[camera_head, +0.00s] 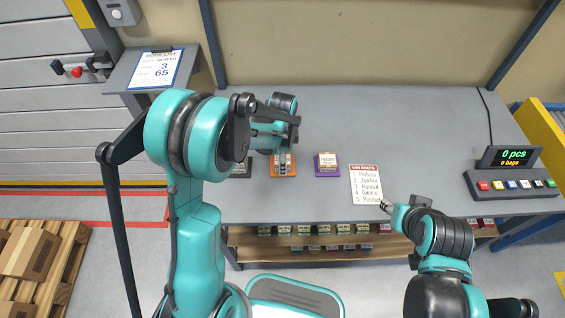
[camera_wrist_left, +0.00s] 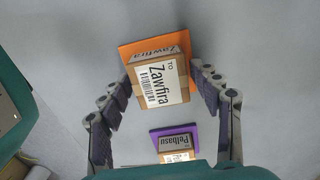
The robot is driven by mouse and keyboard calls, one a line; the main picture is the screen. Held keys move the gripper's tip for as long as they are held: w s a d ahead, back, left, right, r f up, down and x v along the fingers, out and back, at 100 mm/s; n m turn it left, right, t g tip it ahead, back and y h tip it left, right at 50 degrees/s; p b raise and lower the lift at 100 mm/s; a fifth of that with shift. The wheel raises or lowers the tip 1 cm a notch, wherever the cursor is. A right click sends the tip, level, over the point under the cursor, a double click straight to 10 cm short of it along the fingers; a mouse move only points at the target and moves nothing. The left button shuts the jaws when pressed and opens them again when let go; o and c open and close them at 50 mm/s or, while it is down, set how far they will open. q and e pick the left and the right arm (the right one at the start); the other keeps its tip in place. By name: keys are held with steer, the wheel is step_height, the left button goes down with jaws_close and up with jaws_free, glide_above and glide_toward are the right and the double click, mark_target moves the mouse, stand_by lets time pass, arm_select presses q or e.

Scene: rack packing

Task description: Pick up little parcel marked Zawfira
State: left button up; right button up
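The small brown parcel marked Zawfira (camera_wrist_left: 160,86) stands on an orange mat (camera_wrist_left: 126,52) in the left wrist view. Its white label with a barcode faces the camera. My left gripper (camera_wrist_left: 162,80) is open, with one finger on each side of the parcel and gaps showing. In the head view my left gripper (camera_head: 284,154) is over the orange mat (camera_head: 284,174) and mostly hides the parcel. My right gripper (camera_head: 385,206) is near the table's front edge, away from the parcels; its fingers are too small to read.
A parcel marked Pelbasu (camera_wrist_left: 181,144) stands on a purple mat (camera_head: 327,174) to the right. A dark mat (camera_head: 241,172) lies left, partly hidden. A printed list (camera_head: 366,184) lies on the grey table (camera_head: 400,130). A counter display (camera_head: 510,157) stands far right. The back of the table is clear.

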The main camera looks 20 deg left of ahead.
arm_select(q)
steer(key=c, duration=0.7)
